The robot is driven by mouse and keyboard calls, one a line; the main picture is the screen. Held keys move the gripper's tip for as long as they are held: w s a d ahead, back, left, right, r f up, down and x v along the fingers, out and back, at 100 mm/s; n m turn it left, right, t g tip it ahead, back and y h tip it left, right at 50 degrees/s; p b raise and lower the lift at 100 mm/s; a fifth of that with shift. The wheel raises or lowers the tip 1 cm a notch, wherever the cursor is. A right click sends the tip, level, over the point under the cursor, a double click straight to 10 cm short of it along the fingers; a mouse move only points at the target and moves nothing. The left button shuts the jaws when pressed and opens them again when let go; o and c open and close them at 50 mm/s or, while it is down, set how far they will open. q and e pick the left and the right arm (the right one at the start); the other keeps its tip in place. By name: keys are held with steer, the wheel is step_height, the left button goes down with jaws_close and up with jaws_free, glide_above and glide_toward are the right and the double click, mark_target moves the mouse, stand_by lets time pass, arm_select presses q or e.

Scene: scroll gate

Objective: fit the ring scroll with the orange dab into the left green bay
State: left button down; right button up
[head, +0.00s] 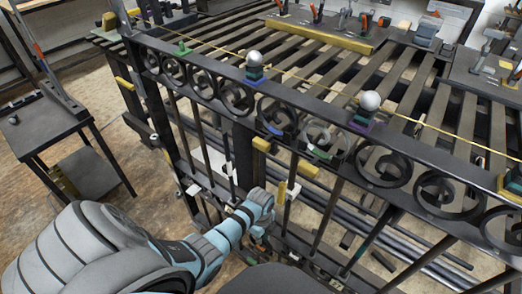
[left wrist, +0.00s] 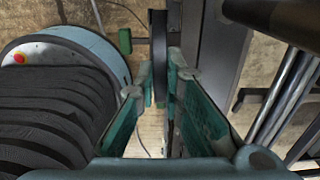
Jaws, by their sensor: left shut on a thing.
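My left gripper (left wrist: 163,75) is shut on a dark, thin, flat piece (left wrist: 159,45), seen edge-on between its teal fingers in the left wrist view. I cannot make out its full shape or any orange dab on it. In the head view my left gripper (head: 262,240) is low in front of the gate, below the row of scrolls, and its held piece is not clear. The dark gate (head: 205,62) carries a row of ring scrolls. Which bay is the left green one is unclear.
Silver balls on coloured blocks (head: 253,73) stand on the top rail. Yellow blocks (head: 308,168) lie near the gate's bars. A dark side table (head: 45,125) is at the left. A slatted bench (head: 300,55) with tools is behind the gate.

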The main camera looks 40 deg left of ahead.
arm_select(q)
steer(key=shift+f+b, duration=1.05)
steer(key=shift+f, duration=0.4)
stand_by(1.5)
steer(key=c, duration=1.6)
jaws_free()
steer(key=shift+c, duration=0.2)
steer(key=shift+r, duration=0.15)
step_height(320, 180, up, 12)
steer(key=shift+s+f, duration=0.1)
steer(key=shift+s, duration=0.05)
